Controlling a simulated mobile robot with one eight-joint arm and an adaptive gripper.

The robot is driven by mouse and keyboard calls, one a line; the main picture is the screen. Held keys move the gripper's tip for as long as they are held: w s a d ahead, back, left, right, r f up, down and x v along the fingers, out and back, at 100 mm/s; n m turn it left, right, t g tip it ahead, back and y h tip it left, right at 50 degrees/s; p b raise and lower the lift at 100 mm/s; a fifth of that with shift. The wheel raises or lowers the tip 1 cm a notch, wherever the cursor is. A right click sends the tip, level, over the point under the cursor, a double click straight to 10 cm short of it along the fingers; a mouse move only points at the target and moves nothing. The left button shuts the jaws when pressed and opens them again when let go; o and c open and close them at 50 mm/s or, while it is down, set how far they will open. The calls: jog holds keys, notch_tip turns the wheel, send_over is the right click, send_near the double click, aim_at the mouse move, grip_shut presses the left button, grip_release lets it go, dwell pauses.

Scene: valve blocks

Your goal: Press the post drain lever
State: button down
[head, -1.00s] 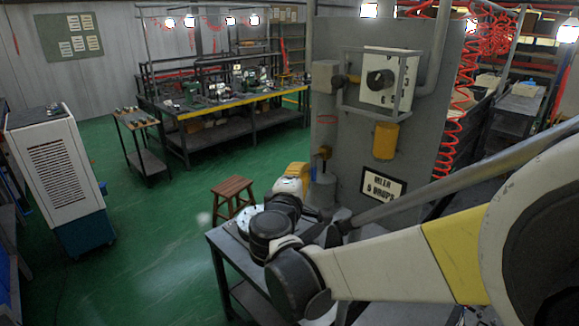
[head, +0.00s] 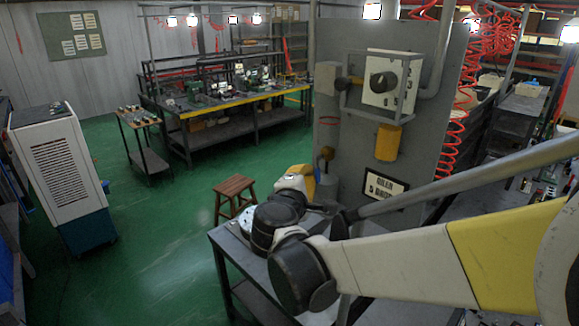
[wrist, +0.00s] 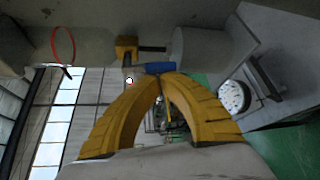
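The grey post panel (head: 440,110) stands right of centre in the head view. Low on it are an orange-brown valve block (head: 327,153) and a grey cylinder (head: 326,190). In the wrist view, the block (wrist: 126,47) and cylinder (wrist: 205,50) lie beyond my gripper (wrist: 159,78). A small blue lever (wrist: 155,68) with a pale end sits between them, just past the fingertips. The yellow fingers are closed together at the tips, with nothing seen between them. I cannot tell if they touch the lever.
A grey table (head: 225,240) lies under my arm, with a stool (head: 234,193) behind it. A white dial (wrist: 233,97) shows right of my gripper. A caged valve box (head: 383,80) and orange cylinder (head: 388,142) hang higher on the panel. Green floor at left is open.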

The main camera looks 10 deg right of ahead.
aim_at(319, 178)
jog(key=shift+s+d+r+n+g+h+p, duration=0.1)
jog(key=shift+s+d+n+g+h+p, duration=0.2)
jog(key=shift+n+g, duration=0.45)
jog(key=shift+s+d+n+g+h+p, duration=0.15)
jog(key=shift+s+d+n+g, duration=0.1)
jog(key=shift+s+n+g, duration=0.45)
jog(key=shift+s+d+r+n+g+h+p, duration=0.1)
jog(key=shift+d+n+g+p, duration=0.15)
jog(key=shift+n+g, duration=0.5)
jog(key=shift+s+d+r+n+g+h, duration=0.1)
jog(key=shift+s+d+n+g+h, duration=0.15)
jog(key=shift+n, duration=0.3)
jog(key=shift+s+d+r+n+g, duration=0.1)
jog(key=shift+n+g, duration=0.25)
jog(key=shift+n, duration=0.2)
jog(key=shift+s+d+r+n+g+h, duration=0.25)
jog(key=shift+r+n+g+h, duration=0.2)
jog(key=shift+n+g, duration=0.3)
jog(key=shift+s, duration=0.1)
jog(key=shift+s+r, duration=0.15)
jog(key=shift+r, duration=0.1)
dwell(1.6)
dwell(0.4)
